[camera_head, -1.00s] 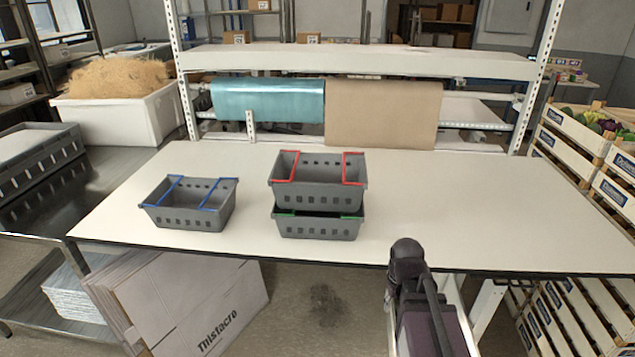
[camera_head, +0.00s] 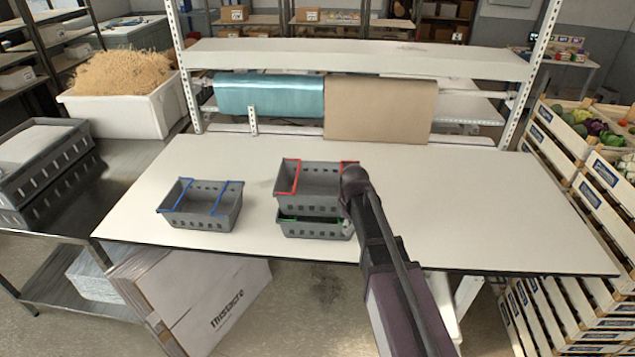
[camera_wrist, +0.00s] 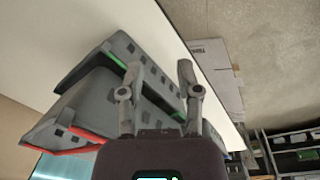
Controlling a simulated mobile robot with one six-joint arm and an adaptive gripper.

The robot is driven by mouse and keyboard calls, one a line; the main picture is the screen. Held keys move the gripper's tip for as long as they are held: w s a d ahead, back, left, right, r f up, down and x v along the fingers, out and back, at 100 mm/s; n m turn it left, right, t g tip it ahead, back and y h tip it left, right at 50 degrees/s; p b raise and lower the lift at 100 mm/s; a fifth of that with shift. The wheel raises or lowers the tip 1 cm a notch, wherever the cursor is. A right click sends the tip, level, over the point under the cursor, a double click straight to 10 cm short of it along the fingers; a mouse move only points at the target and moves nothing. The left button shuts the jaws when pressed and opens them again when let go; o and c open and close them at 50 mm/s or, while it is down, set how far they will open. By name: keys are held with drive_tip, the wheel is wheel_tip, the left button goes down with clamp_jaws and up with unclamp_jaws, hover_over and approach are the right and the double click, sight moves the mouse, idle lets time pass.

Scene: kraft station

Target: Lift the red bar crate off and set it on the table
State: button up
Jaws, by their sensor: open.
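The red bar crate (camera_head: 312,178), grey with two red bars, sits stacked on the green bar crate (camera_head: 312,229) at the middle of the table. In the wrist view the red bar crate (camera_wrist: 78,108) lies left of my gripper and the green bar crate (camera_wrist: 150,72) shows beyond it. My gripper (camera_wrist: 157,75) is open, its two fingers apart near the crates' side; I cannot tell whether they touch. In the head view my arm hides the right end of the stack, and the fingers are hidden.
A blue bar crate (camera_head: 200,205) stands on the white table (camera_head: 450,200), left of the stack. The table is bare to the right and along the back. A shelf frame with blue and brown rolls (camera_head: 380,108) stands behind. Slatted crates (camera_head: 575,165) stand at the right.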

sight(317, 199)
drive_tip(key=w+a+r+n+p, duration=0.6)
drive_tip(key=w+a+r+p, duration=0.2)
drive_tip(key=r, duration=0.5)
drive_tip(key=a+p, duration=0.2)
drive_tip(key=p, duration=0.1)
drive_tip(key=shift+a+r+n+t+p, duration=0.2)
drive_tip(key=shift+a+n+t+p, duration=0.1)
drive_tip(key=shift+a+n+p, duration=0.1)
drive_tip(key=shift+f, duration=0.1)
wheel_tip(317, 199, down, 8)
drive_tip(key=w+b, duration=0.1)
drive_tip(key=b, duration=0.7)
drive_tip(key=shift+w+f, duration=0.15)
drive_tip(key=shift+f, duration=0.05)
drive_tip(key=shift+d+b, duration=0.1)
drive_tip(key=shift+b, duration=0.25)
drive_tip(key=shift+w+d+f+b, duration=0.1)
drive_tip(key=shift+w+f+b, duration=0.1)
drive_tip(key=shift+f+b, duration=1.1)
drive_tip(key=shift+w+f+b, duration=0.2)
drive_tip(key=shift+f+b, duration=1)
drive_tip(key=shift+f, duration=0.05)
clamp_jaws()
